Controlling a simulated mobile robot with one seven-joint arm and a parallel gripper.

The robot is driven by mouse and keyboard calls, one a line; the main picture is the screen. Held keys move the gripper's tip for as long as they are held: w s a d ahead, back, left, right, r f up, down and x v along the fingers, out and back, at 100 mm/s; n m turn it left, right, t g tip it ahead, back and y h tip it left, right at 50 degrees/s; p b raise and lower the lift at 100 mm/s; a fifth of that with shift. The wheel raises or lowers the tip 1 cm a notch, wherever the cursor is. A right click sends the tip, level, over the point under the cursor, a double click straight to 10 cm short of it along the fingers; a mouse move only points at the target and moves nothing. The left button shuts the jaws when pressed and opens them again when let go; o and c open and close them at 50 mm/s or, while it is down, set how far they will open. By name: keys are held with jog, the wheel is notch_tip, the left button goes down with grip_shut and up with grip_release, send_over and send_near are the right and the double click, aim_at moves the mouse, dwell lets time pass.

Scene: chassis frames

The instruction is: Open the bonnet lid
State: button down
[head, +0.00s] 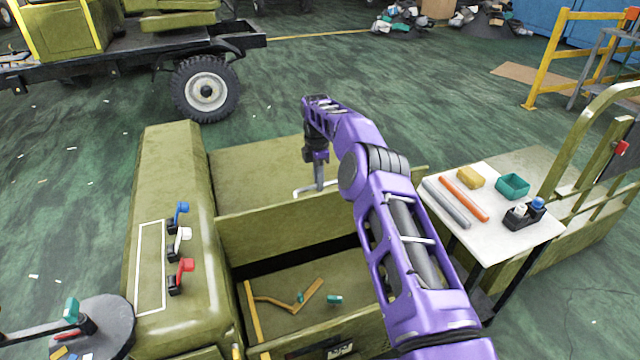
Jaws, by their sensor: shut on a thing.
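The bonnet lid (255,172) is an olive-green panel in the middle of the head view, between a long olive side housing and my purple arm. A pale grey bar handle (301,192) stands near its front edge. My gripper (319,184) points down and is shut on the handle. The arm covers the lid's right side, and the fingertips are small and hard to make out. An olive upright face drops below the lid's near edge, with a dark gap under it. I cannot tell how far the lid is raised.
An open bay (275,285) in front holds a brown hose and small teal pieces. Blue, white and red levers (180,245) stand on the left housing. A white table (535,235) with rods, a teal box and a sponge is right. A round dark stand (110,312) is lower left.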

jog(key=shift+f, duration=0.35)
jog(key=c, duration=0.8)
grip_release()
jog(key=shift+c, duration=0.2)
jog(key=shift+r, duration=0.15)
notch_tip(320, 180, up, 7)
jog(key=p, duration=0.1)
jog(key=shift+w+r, duration=0.2)
jog(key=shift+w, duration=0.1)
jog(key=shift+a, duration=0.1)
